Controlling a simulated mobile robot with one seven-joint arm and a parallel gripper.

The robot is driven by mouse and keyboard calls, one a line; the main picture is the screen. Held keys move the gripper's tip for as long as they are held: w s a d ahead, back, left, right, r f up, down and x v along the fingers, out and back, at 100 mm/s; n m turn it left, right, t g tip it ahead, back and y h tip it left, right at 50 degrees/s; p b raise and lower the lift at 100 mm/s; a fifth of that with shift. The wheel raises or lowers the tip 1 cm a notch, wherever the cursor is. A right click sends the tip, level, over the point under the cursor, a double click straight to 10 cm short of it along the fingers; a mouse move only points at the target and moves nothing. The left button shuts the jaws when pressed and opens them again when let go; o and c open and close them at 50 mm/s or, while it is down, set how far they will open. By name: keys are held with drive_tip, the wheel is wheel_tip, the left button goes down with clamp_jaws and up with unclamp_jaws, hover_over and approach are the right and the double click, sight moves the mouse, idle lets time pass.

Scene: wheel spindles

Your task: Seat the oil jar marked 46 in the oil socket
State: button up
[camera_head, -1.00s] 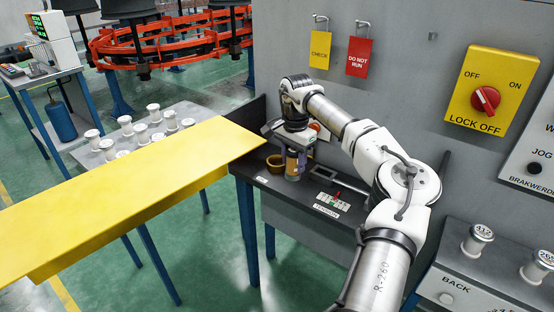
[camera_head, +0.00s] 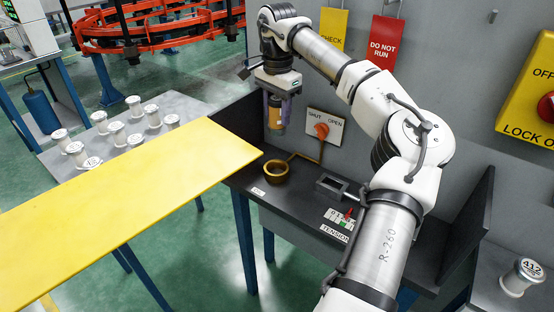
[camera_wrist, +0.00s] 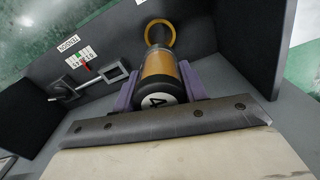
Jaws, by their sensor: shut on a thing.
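My gripper (camera_head: 277,98) is shut on an amber oil jar (camera_head: 276,119), held upright above the dark bench. In the wrist view the jar (camera_wrist: 158,68) sits between my two purple fingers; its black-and-white cap shows a 4, and the rest of the mark is hidden. The oil socket looks to be the brass ring-shaped cup (camera_head: 275,174) on the bench, below the jar in the head view. In the wrist view the ring (camera_wrist: 174,38) shows just beyond the jar's far end. The jar is apart from it.
A red-handled SHUT/OPEN valve (camera_head: 321,130) is on the wall behind, with a pipe running down to the cup. A metal bracket (camera_head: 333,187) and the tension scale (camera_head: 341,216) lie right of the cup. A yellow panel (camera_head: 130,220) borders the bench's left.

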wheel_tip(320, 180, down, 12)
drive_tip(key=shift+r+p, duration=0.15)
drive_tip(key=shift+p, duration=0.55)
wheel_tip(320, 180, down, 2)
drive_tip(key=shift+s+f, duration=0.1)
drive_tip(key=shift+f, duration=0.1)
drive_tip(key=shift+c, duration=0.9)
drive_tip(key=shift+s+f, duration=0.1)
drive_tip(key=shift+f, duration=0.35)
clamp_jaws()
drive_tip(key=o, duration=1.2)
unclamp_jaws()
drive_tip(key=shift+f, duration=0.2)
drive_tip(key=shift+r, duration=0.1)
drive_tip(key=shift+r, duration=0.1)
